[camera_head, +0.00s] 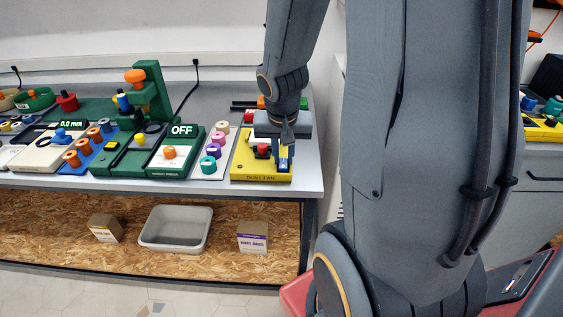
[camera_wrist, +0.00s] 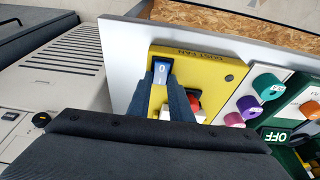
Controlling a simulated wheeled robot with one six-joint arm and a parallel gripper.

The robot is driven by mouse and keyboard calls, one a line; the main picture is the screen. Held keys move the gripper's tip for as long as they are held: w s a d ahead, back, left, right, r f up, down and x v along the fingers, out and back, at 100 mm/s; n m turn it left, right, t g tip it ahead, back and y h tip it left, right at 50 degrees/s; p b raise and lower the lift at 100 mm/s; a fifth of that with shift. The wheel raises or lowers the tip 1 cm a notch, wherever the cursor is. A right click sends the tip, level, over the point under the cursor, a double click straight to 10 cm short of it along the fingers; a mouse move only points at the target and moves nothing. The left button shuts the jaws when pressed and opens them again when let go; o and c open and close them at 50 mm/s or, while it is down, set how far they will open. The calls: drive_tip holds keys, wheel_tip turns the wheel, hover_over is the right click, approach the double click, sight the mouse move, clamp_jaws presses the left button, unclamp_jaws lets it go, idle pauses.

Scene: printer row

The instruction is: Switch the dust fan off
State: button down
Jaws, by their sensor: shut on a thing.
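The dust fan's yellow control box (camera_head: 245,166) sits at the right end of the bench, its "DUST FAN" label facing front. It also fills the middle of the wrist view (camera_wrist: 212,72). A blue rocker switch marked 0 (camera_wrist: 162,70) shows beside my fingertips; it also shows in the head view (camera_head: 284,152). A red button (camera_wrist: 195,102) sits on the box just behind a finger. My gripper (camera_wrist: 178,90) is down at the box and shut at the switch. My fingers hide part of the switch, and the exact contact is hard to see.
Purple, teal and pink knobs (camera_head: 214,150) stand on a white panel left of the box. A green unit reading OFF (camera_head: 182,131) is farther left. The bench edge (camera_head: 310,187) is close at right. A grey bin (camera_head: 176,228) and boxes (camera_head: 252,237) sit below.

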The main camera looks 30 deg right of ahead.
drive_tip(key=shift+r+t+b, duration=0.1)
drive_tip(key=shift+t+b, duration=0.4)
drive_tip(key=shift+b, duration=1.45)
drive_tip(key=c, duration=1.6)
unclamp_jaws()
drive_tip(key=shift+h, duration=0.3)
drive_tip(key=shift+s+a, duration=0.1)
drive_tip(key=shift+p+v, duration=0.65)
drive_tip(key=shift+v, duration=3.2)
drive_tip(key=s+a+f+n+g, duration=0.1)
drive_tip(key=a+f+n, duration=0.1)
drive_tip(key=a, duration=0.1)
drive_tip(key=s+a+f+n+g+y, duration=0.1)
drive_tip(key=s+a+f+n, duration=0.1)
drive_tip(key=a+f, duration=0.1)
drive_tip(key=s+a+f+n+g+y, duration=0.1)
drive_tip(key=s+a+f+n, duration=0.1)
drive_tip(key=a, duration=0.3)
drive_tip(key=shift+s+a+f+n, duration=0.15)
drive_tip(key=shift+f+n, duration=0.25)
drive_tip(key=shift+f, duration=0.25)
